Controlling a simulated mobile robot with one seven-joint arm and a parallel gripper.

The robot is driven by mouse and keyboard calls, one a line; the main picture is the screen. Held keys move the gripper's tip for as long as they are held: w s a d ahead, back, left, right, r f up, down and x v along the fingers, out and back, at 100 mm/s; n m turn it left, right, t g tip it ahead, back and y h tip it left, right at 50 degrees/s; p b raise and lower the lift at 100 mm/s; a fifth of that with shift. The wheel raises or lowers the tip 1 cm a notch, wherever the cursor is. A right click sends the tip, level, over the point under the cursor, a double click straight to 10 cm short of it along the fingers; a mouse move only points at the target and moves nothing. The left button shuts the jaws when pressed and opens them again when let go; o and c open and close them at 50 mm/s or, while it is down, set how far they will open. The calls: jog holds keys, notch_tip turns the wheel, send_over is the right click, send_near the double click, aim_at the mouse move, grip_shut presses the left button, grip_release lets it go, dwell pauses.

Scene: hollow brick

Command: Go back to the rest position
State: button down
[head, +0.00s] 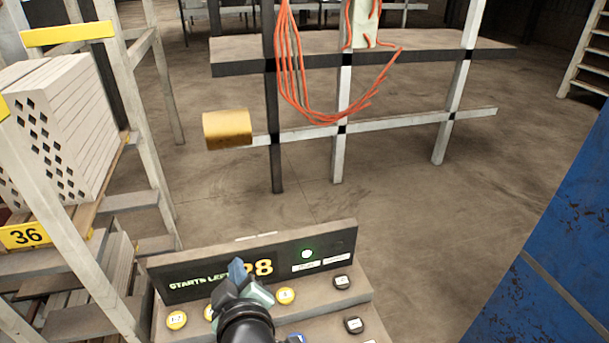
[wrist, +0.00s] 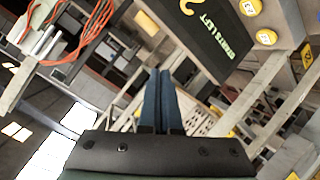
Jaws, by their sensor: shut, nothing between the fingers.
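My gripper (head: 237,268) shows at the bottom of the head view, in front of the control panel (head: 340,240). It hides part of the panel's display and some of the buttons. In the wrist view my gripper (wrist: 158,75) has its two blue fingers together, with nothing between them. The panel (wrist: 262,50) shows at the upper right of the wrist view.
Yellow buttons (head: 285,296) and black buttons (head: 342,282) sit on the panel. A rack (head: 160,200) with hollow bricks (head: 60,125) stands at the left. A frame with orange cables (head: 290,60) stands behind. A blue surface (head: 540,260) is at the right. Floor between is clear.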

jog(key=d+r+m+t+h+b, duration=0.1)
jog(key=d+r+m+t, duration=0.25)
jog(key=r, duration=0.85)
jog(key=d+r+m+t+h+b, duration=0.1)
jog(key=d+r+m+t+b, duration=0.2)
jog(key=r, duration=1)
jog(key=s+d+r+m+t+h, duration=0.1)
jog(key=s+d+r+m+t, duration=0.1)
jog(key=s+r+t, duration=0.2)
jog(key=s+d+r+m+t+h, duration=0.1)
jog(key=s+d+r+m+t, duration=0.1)
jog(key=s+r, duration=0.6)
notch_tip(320, 180, up, 4)
jog(key=shift+s+d+t+b, duration=0.3)
jog(key=shift+d+t+b, duration=0.15)
jog(key=shift+t, duration=0.5)
jog(key=shift+m, duration=0.25)
